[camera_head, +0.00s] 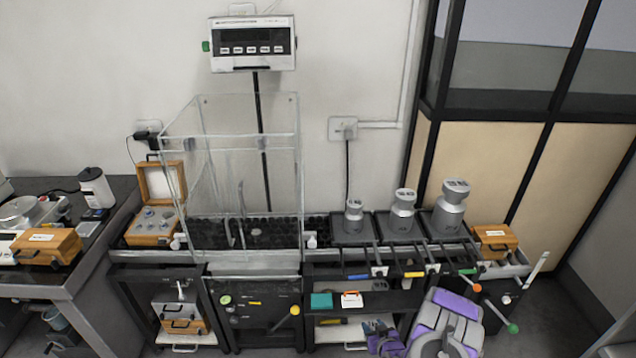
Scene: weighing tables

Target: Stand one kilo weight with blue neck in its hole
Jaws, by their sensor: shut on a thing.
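My gripper (380,334), purple and dark, is low at the bottom centre, in front of the shelf under the right-hand bench. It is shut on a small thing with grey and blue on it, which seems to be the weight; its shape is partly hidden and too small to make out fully. An open wooden box (150,239) stands on the bench at the left, its lid leaning back. Several small grey weights stand in it. Its holes are too small to tell apart. My gripper is well to the right of the box and lower.
A clear glass enclosure (285,130) stands right of the box, with a display (253,50) above. Three large grey weights (403,211) stand on the right-hand bench. Closed wooden boxes stand at the far right (495,241) and on the left table (47,246).

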